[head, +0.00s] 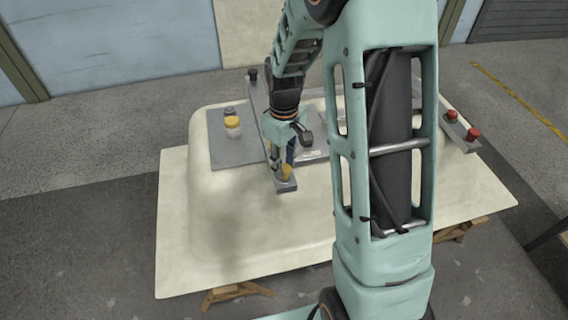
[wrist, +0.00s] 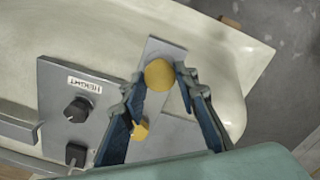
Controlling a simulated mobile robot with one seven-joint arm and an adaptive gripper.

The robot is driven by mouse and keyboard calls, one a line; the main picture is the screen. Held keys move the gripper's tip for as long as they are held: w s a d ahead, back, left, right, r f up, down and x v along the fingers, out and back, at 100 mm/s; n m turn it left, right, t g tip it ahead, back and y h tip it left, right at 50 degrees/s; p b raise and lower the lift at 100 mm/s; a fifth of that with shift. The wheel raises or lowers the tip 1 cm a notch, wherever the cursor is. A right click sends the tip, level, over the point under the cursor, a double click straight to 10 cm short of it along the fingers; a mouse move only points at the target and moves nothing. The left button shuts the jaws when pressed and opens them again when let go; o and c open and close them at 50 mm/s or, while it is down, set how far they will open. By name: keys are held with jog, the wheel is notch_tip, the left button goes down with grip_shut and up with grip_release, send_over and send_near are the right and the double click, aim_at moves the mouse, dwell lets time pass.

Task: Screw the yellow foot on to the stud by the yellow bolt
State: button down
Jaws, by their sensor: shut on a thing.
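The yellow foot (wrist: 158,74) is a round yellow piece between the fingertips of my gripper (wrist: 156,80), which is shut on it. It sits over the end of a grey bar (wrist: 168,48); the stud is hidden under it, and I cannot tell whether the foot is on its thread. A smaller yellow piece (wrist: 140,130), probably the yellow bolt, lies nearer the palm, partly covered by the left finger. In the head view my gripper (head: 287,168) points down at the bar's near end (head: 286,187), with yellow (head: 286,173) showing at its tips.
A grey panel marked HEIGHT (wrist: 58,88) with black knobs (wrist: 77,109) lies beside the bar. Red knobs (head: 473,134) are at right. The cream shell's front (head: 250,240) is clear.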

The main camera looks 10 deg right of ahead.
jog(key=shift+m, duration=1.2)
jog(key=c, duration=1.4)
grip_release()
jog(key=shift+c, duration=1)
jog(key=n, duration=0.6)
jog(key=shift+r+n+p, duration=0.1)
jog(key=shift+n+p, duration=0.2)
jog(key=n+p, duration=0.2)
jog(key=n, duration=0.3)
jog(key=shift+r, duration=0.1)
jog(key=shift+f+n, duration=0.2)
jog(key=shift+n, duration=0.6)
